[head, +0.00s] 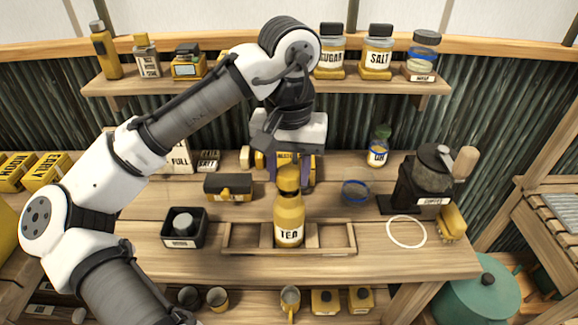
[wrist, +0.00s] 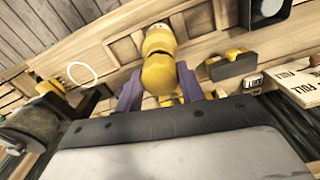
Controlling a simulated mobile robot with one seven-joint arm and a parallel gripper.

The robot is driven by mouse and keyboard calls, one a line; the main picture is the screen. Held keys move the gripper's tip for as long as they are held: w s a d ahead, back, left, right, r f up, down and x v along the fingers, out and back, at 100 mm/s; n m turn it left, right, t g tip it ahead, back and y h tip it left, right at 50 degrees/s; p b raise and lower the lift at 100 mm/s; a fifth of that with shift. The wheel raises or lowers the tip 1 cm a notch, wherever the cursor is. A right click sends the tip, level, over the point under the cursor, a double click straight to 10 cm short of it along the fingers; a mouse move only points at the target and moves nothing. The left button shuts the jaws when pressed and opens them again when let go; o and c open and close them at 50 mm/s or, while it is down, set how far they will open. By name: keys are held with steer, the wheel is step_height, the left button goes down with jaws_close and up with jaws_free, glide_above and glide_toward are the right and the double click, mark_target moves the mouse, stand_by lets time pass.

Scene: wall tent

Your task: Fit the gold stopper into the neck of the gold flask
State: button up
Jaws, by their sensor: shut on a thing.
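The gold flask (head: 289,219), labelled TEA, stands upright in the middle compartment of a low wooden tray (head: 240,249). My gripper (head: 291,178) is directly above it, pointing down, with its purple fingers shut on the gold stopper (head: 288,178). In the wrist view the rounded stopper (wrist: 166,74) is between the two fingers (wrist: 160,90), with the flask (wrist: 158,38) lined up beyond it. The stopper appears at or just above the flask's neck. The neck is hidden, so I cannot tell whether the stopper is inside it.
A dark box (head: 184,239) and a yellow-black case (head: 228,187) stand to the left. A blue ring-shaped item (head: 356,192), a white ring (head: 406,231) and a coffee grinder (head: 425,185) are to the right. A shelf with jars (head: 376,52) runs behind my arm.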

mark_target(289, 171)
steer(key=shift+f+b, duration=0.55)
steer(key=shift+f, duration=0.55)
steer(key=o, duration=1)
steer(key=shift+o, duration=0.2)
step_height(289, 171, up, 14)
steer(key=shift+f, duration=0.1)
